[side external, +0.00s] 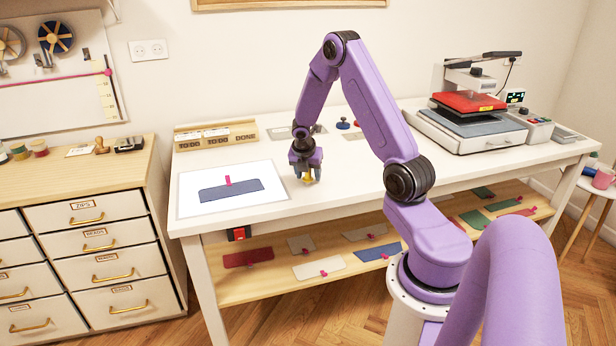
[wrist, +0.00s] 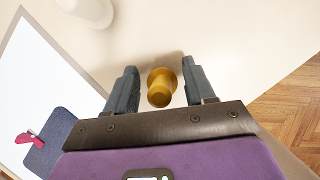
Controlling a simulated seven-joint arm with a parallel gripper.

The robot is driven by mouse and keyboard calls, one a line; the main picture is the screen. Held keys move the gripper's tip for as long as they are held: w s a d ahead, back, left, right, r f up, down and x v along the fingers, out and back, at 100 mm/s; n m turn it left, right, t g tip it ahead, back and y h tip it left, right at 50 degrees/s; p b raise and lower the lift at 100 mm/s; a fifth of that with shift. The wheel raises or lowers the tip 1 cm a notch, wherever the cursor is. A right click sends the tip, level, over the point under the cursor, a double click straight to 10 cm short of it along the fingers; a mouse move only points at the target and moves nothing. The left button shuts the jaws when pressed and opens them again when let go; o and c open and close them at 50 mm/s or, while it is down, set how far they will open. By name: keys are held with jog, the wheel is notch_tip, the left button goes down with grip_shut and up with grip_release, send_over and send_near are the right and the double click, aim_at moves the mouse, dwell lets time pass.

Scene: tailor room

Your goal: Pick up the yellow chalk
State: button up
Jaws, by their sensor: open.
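The yellow chalk (wrist: 160,87) shows in the wrist view as a small golden piece with a wider round end, standing on the white table between my fingers. My gripper (wrist: 160,90) is open, with one finger on each side of the chalk and gaps to both. In the side view my gripper (side external: 307,175) points down low over the table, to the right of the white mat. The chalk (side external: 308,178) shows there only as a small yellow spot, partly hidden by the fingers.
The white mat (side external: 190,208) holds a blue fabric piece (side external: 232,190) with a pink clip. A wooden organizer (side external: 215,136) and a blue knob-shaped item (side external: 343,124) are behind. A heat press (side external: 470,120) stands at the right.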

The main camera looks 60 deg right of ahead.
jog(key=shift+d+f, duration=0.1)
jog(key=shift+f, duration=0.15)
jog(key=c, duration=0.9)
jog(key=shift+o, duration=0.2)
jog(key=shift+r, duration=0.15)
